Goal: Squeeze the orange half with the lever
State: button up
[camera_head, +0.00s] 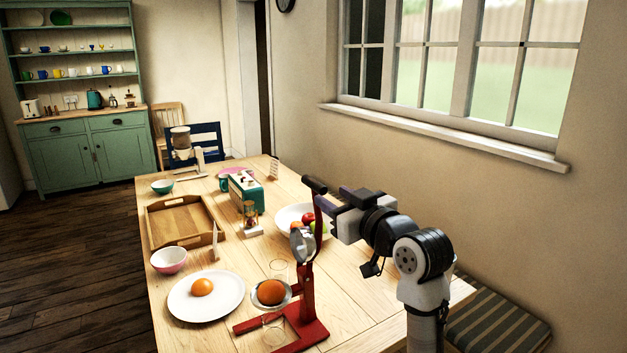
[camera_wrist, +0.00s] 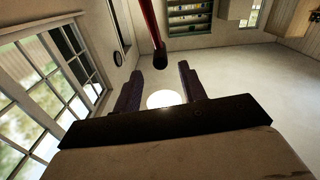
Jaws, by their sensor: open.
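The red lever press (camera_head: 308,325) stands at the near end of the table. Its red lever (camera_head: 318,225) is raised, with a black handle (camera_head: 315,185) on top. A rounded orange half (camera_head: 271,291) sits in the press's metal cup, and a round metal presser (camera_head: 298,243) hangs above and behind it. My gripper (camera_head: 326,203) is open beside the upper lever. In the wrist view, the black handle (camera_wrist: 160,57) shows just beyond the gap between my fingers (camera_wrist: 160,85). I cannot tell whether they touch it. Another orange piece (camera_head: 202,287) lies on a white plate (camera_head: 190,309).
A clear glass (camera_head: 272,330) stands under the press cup. A fruit bowl (camera_head: 287,218) is behind the lever, near my gripper. A wooden tray (camera_head: 160,239), pink bowl (camera_head: 169,260) and teal radio (camera_head: 245,188) occupy the table farther left and back. The window wall is at right.

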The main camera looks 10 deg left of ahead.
aim_at(313, 184)
jog(key=p+x, duration=0.2)
jog(key=x, duration=0.6)
jog(key=shift+w+a, duration=0.2)
jog(key=shift+a, duration=0.1)
grip_shut()
